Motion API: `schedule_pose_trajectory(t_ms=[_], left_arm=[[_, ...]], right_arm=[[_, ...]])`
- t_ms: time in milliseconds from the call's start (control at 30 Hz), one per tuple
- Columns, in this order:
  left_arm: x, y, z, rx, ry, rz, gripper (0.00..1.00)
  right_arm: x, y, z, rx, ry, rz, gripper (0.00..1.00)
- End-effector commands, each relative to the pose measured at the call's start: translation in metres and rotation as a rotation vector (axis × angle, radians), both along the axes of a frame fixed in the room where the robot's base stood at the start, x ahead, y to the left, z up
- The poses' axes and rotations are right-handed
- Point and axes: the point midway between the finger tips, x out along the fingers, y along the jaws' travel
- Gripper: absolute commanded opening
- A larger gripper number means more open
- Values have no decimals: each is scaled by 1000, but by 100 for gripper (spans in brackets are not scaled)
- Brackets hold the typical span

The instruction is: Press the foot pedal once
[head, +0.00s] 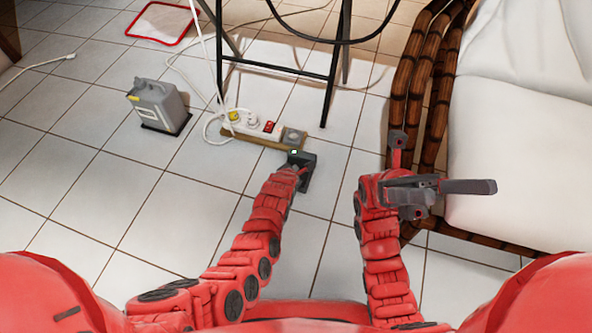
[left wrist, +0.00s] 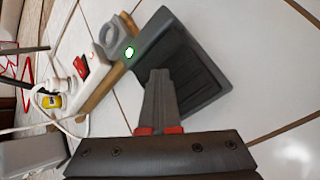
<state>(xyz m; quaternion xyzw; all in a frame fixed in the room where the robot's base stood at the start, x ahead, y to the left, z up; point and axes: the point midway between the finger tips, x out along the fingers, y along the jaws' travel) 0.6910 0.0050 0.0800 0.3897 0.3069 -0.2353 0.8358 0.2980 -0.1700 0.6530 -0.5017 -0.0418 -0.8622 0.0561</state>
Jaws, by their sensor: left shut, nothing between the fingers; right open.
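The foot pedal (head: 309,176) is a dark grey, flat unit on the tiled floor, with a small lit green light at its far edge. In the left wrist view the pedal (left wrist: 192,62) shows a ribbed plate, with the green light at its upper left. My left gripper (head: 297,162) is shut and empty, over the pedal; its fingertips (left wrist: 158,74) overlap the plate in the wrist view. I cannot tell whether they touch it. The gripper hides part of the pedal. My right gripper (head: 450,189) is open and empty, off to the right.
A power strip (head: 248,126) with a red switch and plugs lies just beyond the pedal. A black metal stand (head: 333,75) is behind. A white padded chair with brown slats (head: 430,75) fills the right.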

Motion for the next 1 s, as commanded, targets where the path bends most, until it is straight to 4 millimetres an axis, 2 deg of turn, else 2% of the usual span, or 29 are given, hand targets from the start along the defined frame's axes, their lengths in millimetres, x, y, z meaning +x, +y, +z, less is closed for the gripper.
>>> schedule_pose_trajectory(t_ms=[533, 1000], left_arm=[[-1, 1, -8, 2, 5, 1, 0], [-1, 1, 0, 2, 4, 1, 0]], right_arm=[[0, 0, -8, 0, 0, 0, 77], [0, 0, -3, 0, 0, 0, 77]])
